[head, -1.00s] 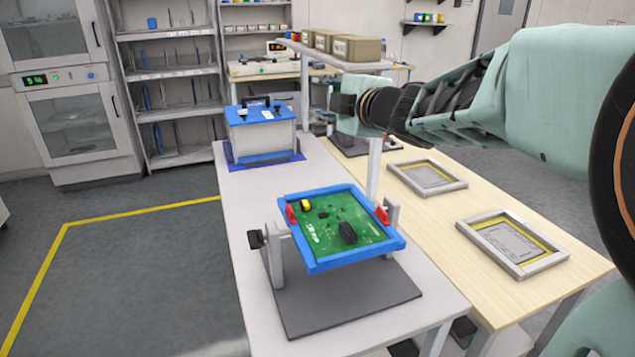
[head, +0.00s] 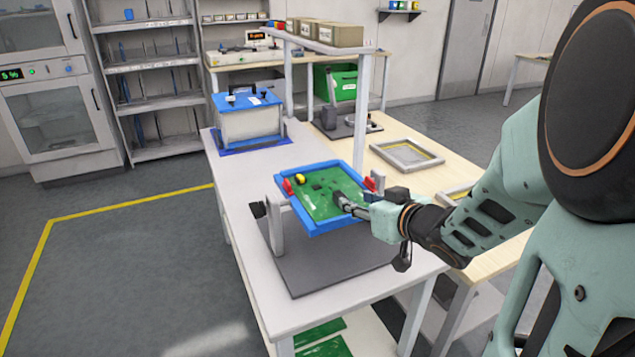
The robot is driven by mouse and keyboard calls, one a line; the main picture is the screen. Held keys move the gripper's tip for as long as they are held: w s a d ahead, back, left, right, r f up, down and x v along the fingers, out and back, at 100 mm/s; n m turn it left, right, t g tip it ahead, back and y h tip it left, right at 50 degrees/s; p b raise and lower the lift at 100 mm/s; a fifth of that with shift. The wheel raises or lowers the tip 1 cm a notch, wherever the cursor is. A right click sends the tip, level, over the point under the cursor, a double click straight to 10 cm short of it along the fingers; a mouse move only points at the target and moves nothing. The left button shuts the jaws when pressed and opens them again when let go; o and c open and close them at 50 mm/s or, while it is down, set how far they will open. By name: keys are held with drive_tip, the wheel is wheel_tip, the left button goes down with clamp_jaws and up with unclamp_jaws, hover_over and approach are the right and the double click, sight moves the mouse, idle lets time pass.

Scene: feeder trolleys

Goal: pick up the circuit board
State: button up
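The green circuit board (head: 316,204) sits in a blue frame (head: 349,221), held tilted on a stand above a dark grey base plate (head: 310,276) on the white table. Red clips grip the frame's left and right sides, and a small yellow part lies on the board's far left. My gripper (head: 343,201) is at the board's right part, its fingers reaching over the frame's right edge. The fingertips overlap the black component there. I cannot tell whether they touch it or how far they are apart.
A blue-lidded box (head: 247,116) stands at the white table's far end. A wooden table (head: 400,175) with a grey-framed tray (head: 407,155) adjoins on the right. A raised shelf (head: 318,41) with boxes is behind. Green boards lie under the white table.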

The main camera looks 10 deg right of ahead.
sight(339, 192)
drive_tip(key=b+x, duration=0.1)
drive_tip(key=x, duration=0.4)
drive_tip(key=shift+f, duration=0.2)
drive_tip(key=x, duration=0.2)
drive_tip(key=b+x, duration=0.1)
drive_tip(key=x, duration=0.2)
drive_tip(key=shift+w+a+r, duration=0.1)
drive_tip(key=shift+w+r, duration=0.05)
drive_tip(key=shift+w, duration=0.2)
clamp_jaws()
drive_tip(key=shift+r, duration=0.1)
